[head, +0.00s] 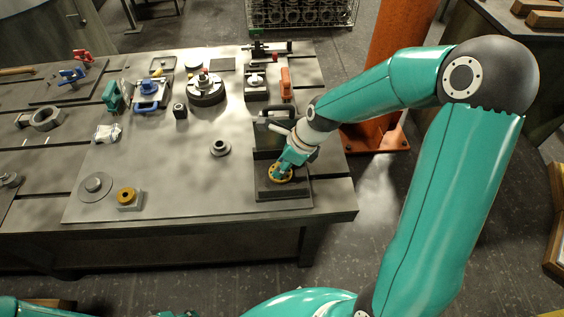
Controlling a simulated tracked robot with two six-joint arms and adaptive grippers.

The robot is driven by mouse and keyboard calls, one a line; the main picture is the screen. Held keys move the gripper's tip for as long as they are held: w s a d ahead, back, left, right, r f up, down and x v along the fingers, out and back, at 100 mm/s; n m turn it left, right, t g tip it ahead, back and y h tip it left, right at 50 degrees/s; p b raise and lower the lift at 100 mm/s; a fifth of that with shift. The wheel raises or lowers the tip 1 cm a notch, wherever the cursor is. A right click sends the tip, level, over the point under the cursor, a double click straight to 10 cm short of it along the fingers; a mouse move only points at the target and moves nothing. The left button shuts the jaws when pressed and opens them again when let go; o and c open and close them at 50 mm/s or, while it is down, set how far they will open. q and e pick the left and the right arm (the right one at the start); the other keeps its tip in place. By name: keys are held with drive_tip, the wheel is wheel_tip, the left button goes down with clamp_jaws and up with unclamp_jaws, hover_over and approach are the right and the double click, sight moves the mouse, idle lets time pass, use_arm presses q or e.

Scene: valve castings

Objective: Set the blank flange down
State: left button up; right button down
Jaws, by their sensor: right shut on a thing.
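My right gripper (283,171) reaches down at the right end of the steel table, over a dark square plate (287,196). It is shut on a round yellow disc (274,177), which seems to be the blank flange. The disc is at or just above the plate; I cannot tell whether they touch. The gripper hides part of the disc. Of my left arm only a little teal shows at the bottom left edge, and its gripper is not visible.
A dark block with a handle (272,131) stands right behind the gripper. A small grey flanged part (220,147) stands to the left. A grey disc (95,186) and a yellow ring on a block (127,197) are at front left. An orange column (392,75) rises beyond the table's right edge.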

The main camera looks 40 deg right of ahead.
drive_tip(key=shift+f, duration=0.35)
idle(0.4)
drive_tip(key=c, duration=0.8)
unclamp_jaws()
drive_tip(key=shift+r, duration=0.1)
drive_tip(key=v, duration=1.1)
drive_tip(key=shift+d+r, duration=0.2)
drive_tip(key=shift+r, duration=0.15)
drive_tip(key=shift+s, duration=0.1)
